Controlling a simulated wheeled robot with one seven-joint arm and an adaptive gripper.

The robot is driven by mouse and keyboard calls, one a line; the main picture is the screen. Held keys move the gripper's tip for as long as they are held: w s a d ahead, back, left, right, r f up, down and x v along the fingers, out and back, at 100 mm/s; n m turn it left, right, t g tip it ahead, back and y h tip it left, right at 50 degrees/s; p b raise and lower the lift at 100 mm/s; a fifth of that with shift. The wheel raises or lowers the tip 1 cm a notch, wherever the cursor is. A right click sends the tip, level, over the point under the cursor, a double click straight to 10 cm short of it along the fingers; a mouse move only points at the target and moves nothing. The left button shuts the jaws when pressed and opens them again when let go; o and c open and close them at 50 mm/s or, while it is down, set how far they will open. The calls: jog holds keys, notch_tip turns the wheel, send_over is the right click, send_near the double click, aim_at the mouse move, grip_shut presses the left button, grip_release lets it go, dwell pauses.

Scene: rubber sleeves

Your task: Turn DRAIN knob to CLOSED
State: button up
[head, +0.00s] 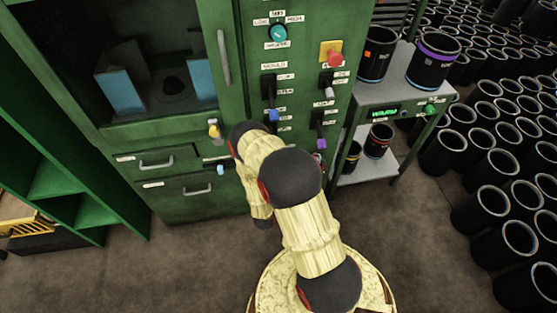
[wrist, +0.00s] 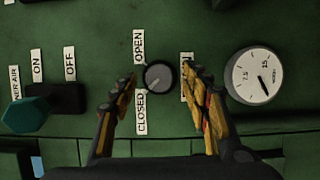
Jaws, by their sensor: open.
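The DRAIN knob is a small round dark grey knob (wrist: 158,76) on a green panel in the wrist view. A label reading OPEN (wrist: 139,47) stands above it and a label reading CLOSED (wrist: 141,113) below it. A faint pale mark on the knob's face seems to point to the lower left. My gripper (wrist: 160,74) is open, with one finger left and one right of the knob; contact is not clear. A label behind the right finger (wrist: 187,64) is partly hidden. In the head view my arm hides the knob and gripper.
A white dial gauge (wrist: 254,76) sits close right of my right finger. A teal-ended lever (wrist: 28,115) with ON and OFF labels is at the left. In the head view, the green cabinet (head: 180,205) carries several levers; a grey shelf (head: 390,160) stands right.

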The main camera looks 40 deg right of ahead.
jog(key=v, duration=1.1)
jog(key=shift+d, duration=0.1)
